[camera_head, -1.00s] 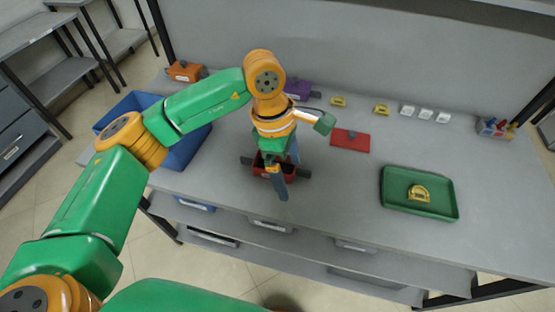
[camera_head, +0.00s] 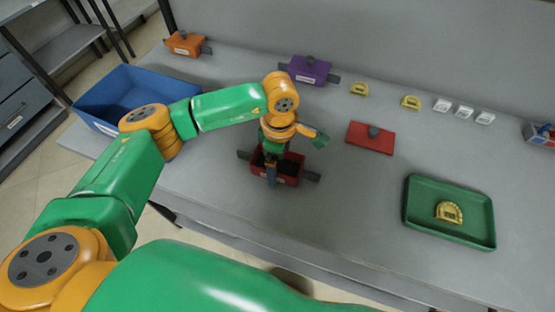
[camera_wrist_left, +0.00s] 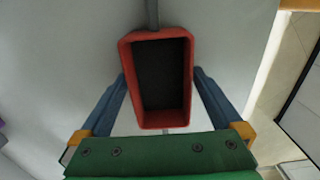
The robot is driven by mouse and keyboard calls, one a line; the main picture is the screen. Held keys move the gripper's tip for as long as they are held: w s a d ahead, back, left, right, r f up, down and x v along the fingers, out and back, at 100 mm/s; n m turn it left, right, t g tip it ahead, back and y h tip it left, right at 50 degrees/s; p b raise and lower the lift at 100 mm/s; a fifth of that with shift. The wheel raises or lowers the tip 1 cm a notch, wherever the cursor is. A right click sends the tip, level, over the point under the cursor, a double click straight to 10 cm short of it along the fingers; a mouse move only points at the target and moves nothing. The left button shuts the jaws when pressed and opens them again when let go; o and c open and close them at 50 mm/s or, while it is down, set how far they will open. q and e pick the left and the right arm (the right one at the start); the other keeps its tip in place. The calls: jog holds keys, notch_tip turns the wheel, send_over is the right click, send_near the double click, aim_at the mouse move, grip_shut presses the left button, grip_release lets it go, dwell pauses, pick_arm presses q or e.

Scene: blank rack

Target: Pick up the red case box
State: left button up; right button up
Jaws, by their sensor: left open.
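The red case box (camera_head: 288,177) is an open, dark-lined box with a grey handle at each end. It stands on the grey table in the middle of the head view. My left gripper (camera_head: 272,168) is over it, pointing down and partly hiding it. In the left wrist view the red case box (camera_wrist_left: 184,118) lies between the two blue fingers of my left gripper (camera_wrist_left: 160,78). The fingers are open, one along each long side. I cannot tell whether they touch the walls. My right gripper is out of view.
A red lid (camera_head: 368,140) lies right of the box. A green tray (camera_head: 420,222) holds a yellow piece (camera_head: 449,212). A blue bin (camera_head: 100,100) stands left, with orange (camera_head: 184,42) and purple (camera_head: 308,71) boxes behind. Small yellow and white pieces line the back.

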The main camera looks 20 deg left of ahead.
pick_arm(q)
jog(key=shift+f, duration=0.15)
jog(key=c, duration=1.2)
jog(key=shift+o, duration=0.2)
